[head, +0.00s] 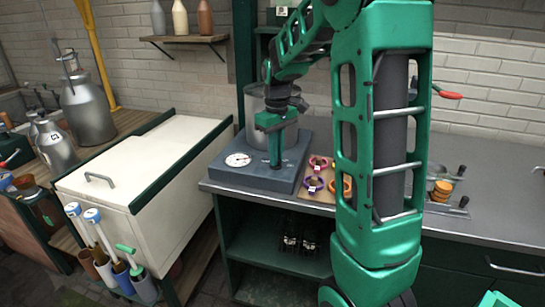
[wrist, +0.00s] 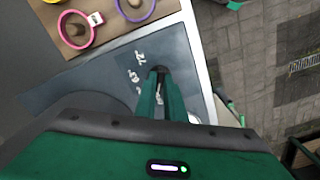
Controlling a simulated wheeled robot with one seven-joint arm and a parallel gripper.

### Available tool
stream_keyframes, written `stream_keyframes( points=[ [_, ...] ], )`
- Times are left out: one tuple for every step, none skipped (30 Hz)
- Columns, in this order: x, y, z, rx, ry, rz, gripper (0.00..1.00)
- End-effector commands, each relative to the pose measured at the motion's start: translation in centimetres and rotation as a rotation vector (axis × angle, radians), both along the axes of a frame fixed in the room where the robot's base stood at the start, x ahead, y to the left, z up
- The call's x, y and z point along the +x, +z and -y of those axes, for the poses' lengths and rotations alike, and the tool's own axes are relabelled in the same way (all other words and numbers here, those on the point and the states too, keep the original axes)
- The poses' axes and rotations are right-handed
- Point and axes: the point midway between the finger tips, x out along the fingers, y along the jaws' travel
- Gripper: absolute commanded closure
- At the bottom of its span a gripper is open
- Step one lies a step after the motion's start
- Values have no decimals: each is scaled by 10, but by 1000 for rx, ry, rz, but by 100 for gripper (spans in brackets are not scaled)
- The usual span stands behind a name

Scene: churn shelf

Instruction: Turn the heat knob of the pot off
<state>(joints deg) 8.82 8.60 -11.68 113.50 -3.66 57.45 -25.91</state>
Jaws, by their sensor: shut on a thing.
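The pot (head: 253,104) is a tall grey vessel on a blue-grey base (head: 225,172) at the end of the counter. My gripper (head: 275,164) points down in front of the pot, with its fingers at the base's top. In the wrist view my gripper (wrist: 160,76) is shut on the heat knob (wrist: 157,71), a small dark piece mostly hidden between the fingers. White numbers are printed on the base beside it. The knob's pointing direction cannot be made out. A white round dial (head: 238,160) sits on the base to the left of my gripper.
A wooden board (head: 318,194) with coloured rings stands right of the base; a pink ring (wrist: 76,30) is close in the wrist view. A white chest (head: 150,165) stands left of the counter. Milk cans (head: 87,107) are further left. My arm hides the counter's middle.

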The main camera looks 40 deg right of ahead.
Motion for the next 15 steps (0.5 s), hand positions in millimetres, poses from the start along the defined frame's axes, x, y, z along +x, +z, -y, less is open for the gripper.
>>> stream_keyframes(
  points=[
    [4,2,1,-4,25,13,100],
    [4,2,1,-4,40,13,100],
    [4,2,1,-4,56,13,100],
    [4,2,1,-4,69,13,100],
    [4,2,1,-4,79,13,100],
    [4,3,1,-5,92,13,100],
    [4,3,1,-5,100,13,100],
    [4,3,1,-5,107,13,100],
    [5,3,1,-5,115,13,100],
    [5,3,0,-5,120,13,100],
    [5,3,0,-5,125,14,100],
    [5,3,0,-5,130,14,100],
    [5,3,0,-5,132,14,100],
    [5,3,0,-5,134,14,100],
    [5,3,0,-5,136,14,100]
  ],
)
